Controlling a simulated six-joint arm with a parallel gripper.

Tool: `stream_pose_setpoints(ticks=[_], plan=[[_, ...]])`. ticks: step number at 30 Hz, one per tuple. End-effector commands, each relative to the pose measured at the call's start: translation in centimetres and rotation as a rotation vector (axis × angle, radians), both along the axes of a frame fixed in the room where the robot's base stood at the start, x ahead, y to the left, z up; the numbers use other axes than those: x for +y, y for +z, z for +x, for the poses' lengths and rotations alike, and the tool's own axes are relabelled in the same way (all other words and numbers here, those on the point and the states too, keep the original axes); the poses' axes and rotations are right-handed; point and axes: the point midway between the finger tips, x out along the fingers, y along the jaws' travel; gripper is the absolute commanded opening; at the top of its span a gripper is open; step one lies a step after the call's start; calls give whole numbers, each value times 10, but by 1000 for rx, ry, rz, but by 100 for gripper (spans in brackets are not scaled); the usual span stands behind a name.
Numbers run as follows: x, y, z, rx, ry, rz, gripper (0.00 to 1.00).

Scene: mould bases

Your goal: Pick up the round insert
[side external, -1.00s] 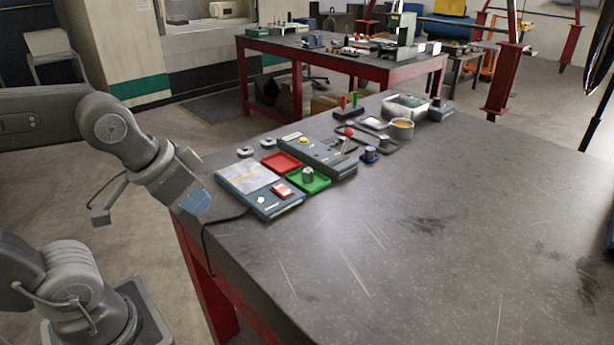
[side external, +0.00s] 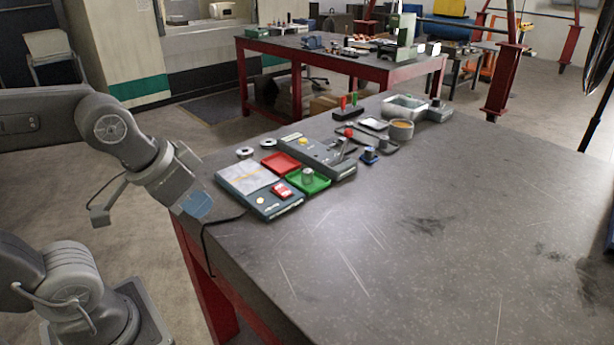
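A short grey cylinder (side external: 307,175) stands upright in the green tray (side external: 322,184) at the front of the device group; it may be the round insert, but I cannot be sure. Two light rings with dark centres, a nearer ring (side external: 245,152) and a farther ring (side external: 268,142), lie on the table behind the red tray (side external: 281,163). My gripper (side external: 198,205) hangs at the table's left edge, apart from all of these. Its fingers are not clear enough to tell open from shut.
A flat grey-topped unit (side external: 246,178) with a red block (side external: 282,190) lies nearest my gripper. A grey control box (side external: 318,155) sits behind the green tray. The table's front and right are clear.

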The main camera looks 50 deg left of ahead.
Motion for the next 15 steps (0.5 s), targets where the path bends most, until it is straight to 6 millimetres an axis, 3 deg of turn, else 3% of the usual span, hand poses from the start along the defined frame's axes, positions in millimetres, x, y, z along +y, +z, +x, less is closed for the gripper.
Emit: stream_pose_setpoints(ticks=[8, 15], plan=[[0, 0, 0, 0, 0, 0, 37], [0, 1, 1, 1, 4, -1, 37]])
